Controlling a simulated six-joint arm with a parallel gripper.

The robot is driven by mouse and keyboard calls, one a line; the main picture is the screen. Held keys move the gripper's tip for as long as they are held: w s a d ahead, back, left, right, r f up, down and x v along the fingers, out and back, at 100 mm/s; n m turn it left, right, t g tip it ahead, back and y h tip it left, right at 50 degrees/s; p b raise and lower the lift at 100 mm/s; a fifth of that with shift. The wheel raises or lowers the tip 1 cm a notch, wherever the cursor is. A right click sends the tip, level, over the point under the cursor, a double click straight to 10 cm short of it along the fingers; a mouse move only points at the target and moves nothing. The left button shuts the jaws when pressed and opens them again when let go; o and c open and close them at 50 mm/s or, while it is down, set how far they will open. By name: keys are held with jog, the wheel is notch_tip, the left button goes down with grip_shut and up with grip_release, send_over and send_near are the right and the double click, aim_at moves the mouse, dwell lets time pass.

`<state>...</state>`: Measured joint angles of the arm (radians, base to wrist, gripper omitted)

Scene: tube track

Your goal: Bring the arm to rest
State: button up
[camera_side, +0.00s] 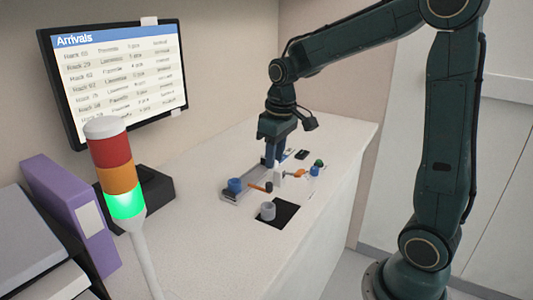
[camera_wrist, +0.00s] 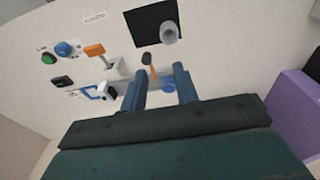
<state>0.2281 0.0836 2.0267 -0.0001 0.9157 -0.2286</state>
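My gripper (camera_side: 275,158) points down above the pale bench, over the grey track (camera_side: 228,197). In the wrist view its two blue fingers (camera_wrist: 160,87) are apart, with nothing held between them. A blue round part (camera_side: 235,185) sits at the track's left end. The wrist view shows it (camera_wrist: 169,87) beyond the fingers, partly hidden by one of them. An orange lever with a dark end (camera_wrist: 151,66) lies beside the track. A grey cup (camera_side: 268,211) stands on a black square (camera_side: 287,213) in front of the track.
A signal tower lit green (camera_side: 124,203), purple binder (camera_side: 72,215) and monitor (camera_side: 118,75) stand left.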

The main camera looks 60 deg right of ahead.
jog(key=s+a+r+t, duration=0.2)
jog(key=s+a, duration=0.2)
jog(key=s, duration=0.5)
jog(key=s+a+r+t, duration=0.2)
jog(key=s+a+r, duration=0.1)
jog(key=s, duration=0.6)
jog(key=shift+a+r, duration=0.3)
jog(key=shift+a, duration=0.35)
